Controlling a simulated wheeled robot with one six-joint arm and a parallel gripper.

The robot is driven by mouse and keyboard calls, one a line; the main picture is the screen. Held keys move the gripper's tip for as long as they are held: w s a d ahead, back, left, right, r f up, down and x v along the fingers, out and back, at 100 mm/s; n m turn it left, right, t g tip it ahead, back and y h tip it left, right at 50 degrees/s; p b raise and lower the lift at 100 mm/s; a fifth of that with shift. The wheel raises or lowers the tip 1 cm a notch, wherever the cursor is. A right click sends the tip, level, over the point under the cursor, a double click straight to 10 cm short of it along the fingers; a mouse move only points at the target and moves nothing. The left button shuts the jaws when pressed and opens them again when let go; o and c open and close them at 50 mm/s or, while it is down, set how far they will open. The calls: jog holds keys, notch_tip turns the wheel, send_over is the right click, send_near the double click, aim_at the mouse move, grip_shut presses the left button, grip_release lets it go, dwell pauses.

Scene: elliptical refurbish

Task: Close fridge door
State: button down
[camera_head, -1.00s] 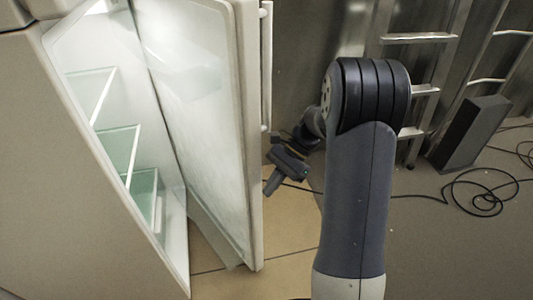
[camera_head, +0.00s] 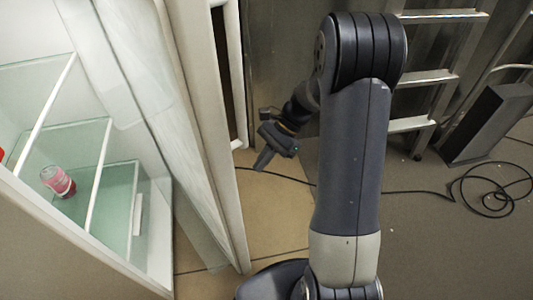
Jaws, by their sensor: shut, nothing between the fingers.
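The fridge (camera_head: 62,254) stands at the left with its interior showing. Its white door (camera_head: 205,130) is open and is seen nearly edge-on, with a long vertical handle (camera_head: 236,75) on its outer side. My gripper (camera_head: 262,160) is shut and empty. It shows to the right of the door's outer edge, near the lower end of the handle in the picture. I see a gap between the gripper and the door; how far apart they are in depth I cannot tell.
Glass shelves (camera_head: 75,140) inside the fridge hold a bottle with a red label (camera_head: 58,181). A metal ladder (camera_head: 425,78) and a dark box (camera_head: 487,124) stand at the right. A black cable (camera_head: 490,195) lies on the floor. Tiled floor (camera_head: 270,215) is clear below the door.

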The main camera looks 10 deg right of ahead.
jog(key=s+a+f+b, duration=0.1)
jog(key=s+a+f, duration=0.2)
jog(key=a, duration=0.4)
jog(key=shift+f, duration=0.25)
